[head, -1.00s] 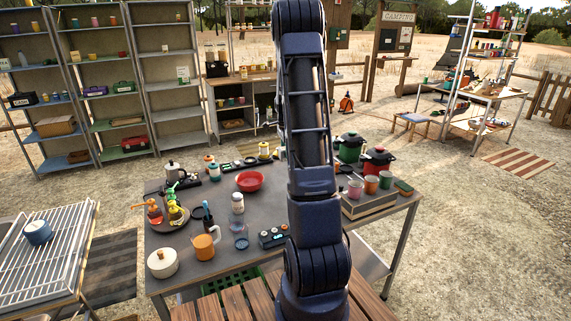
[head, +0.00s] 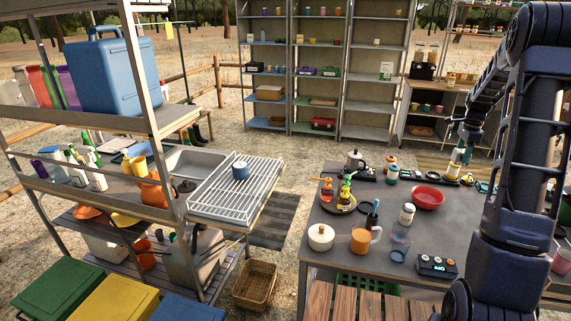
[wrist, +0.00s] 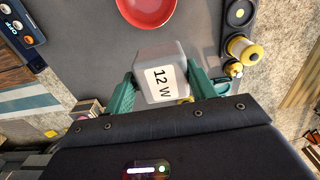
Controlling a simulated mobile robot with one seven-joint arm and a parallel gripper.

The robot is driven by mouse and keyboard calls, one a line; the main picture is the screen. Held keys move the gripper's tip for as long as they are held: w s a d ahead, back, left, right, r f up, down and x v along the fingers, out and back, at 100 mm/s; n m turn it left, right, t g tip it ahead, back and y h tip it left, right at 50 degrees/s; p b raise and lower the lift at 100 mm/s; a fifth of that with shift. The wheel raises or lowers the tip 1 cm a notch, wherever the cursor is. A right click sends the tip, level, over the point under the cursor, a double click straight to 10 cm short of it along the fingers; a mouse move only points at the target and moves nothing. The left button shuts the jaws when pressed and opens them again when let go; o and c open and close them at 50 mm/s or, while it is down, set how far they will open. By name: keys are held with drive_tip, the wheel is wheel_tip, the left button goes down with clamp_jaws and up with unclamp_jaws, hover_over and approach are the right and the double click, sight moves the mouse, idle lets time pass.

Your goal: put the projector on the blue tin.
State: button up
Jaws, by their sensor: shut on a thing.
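My gripper (wrist: 163,90) is shut on a grey block with a white "12 W" label, which I take to be the projector (wrist: 155,55). Its green fingers press on both sides of the block in the wrist view. In the head view my gripper (head: 461,150) hangs over the far right part of the grey table, and the held block is small and hard to make out. The blue tin (head: 240,171) stands upright on a white wire rack, left of the table and well away from my gripper. Its top looks clear.
The grey table (head: 340,240) holds a red bowl (head: 428,197), an orange mug (head: 362,241), a white pot (head: 320,237) and other small things. The wire rack (head: 215,205) has bare room around the tin. A tall shelf (head: 150,120) stands to its left.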

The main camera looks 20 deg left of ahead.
drive_tip(key=w+a+r+n, duration=0.25)
drive_tip(key=w+a, duration=0.35)
drive_tip(key=a, duration=0.6)
drive_tip(key=w+a+r+n, duration=0.1)
drive_tip(key=w+a+n, duration=0.3)
drive_tip(key=a, duration=0.8)
drive_tip(key=a+r+n, duration=0.2)
drive_tip(key=a, duration=1.4)
drive_tip(key=a+r+n, duration=0.2)
drive_tip(key=a+n, duration=0.1)
drive_tip(key=a, duration=1.3)
drive_tip(key=n, duration=0.6)
hover_over(246, 166)
drive_tip(key=f, duration=1.7)
drive_tip(key=shift+w+a+f, duration=0.1)
drive_tip(key=shift+w+f, duration=0.1)
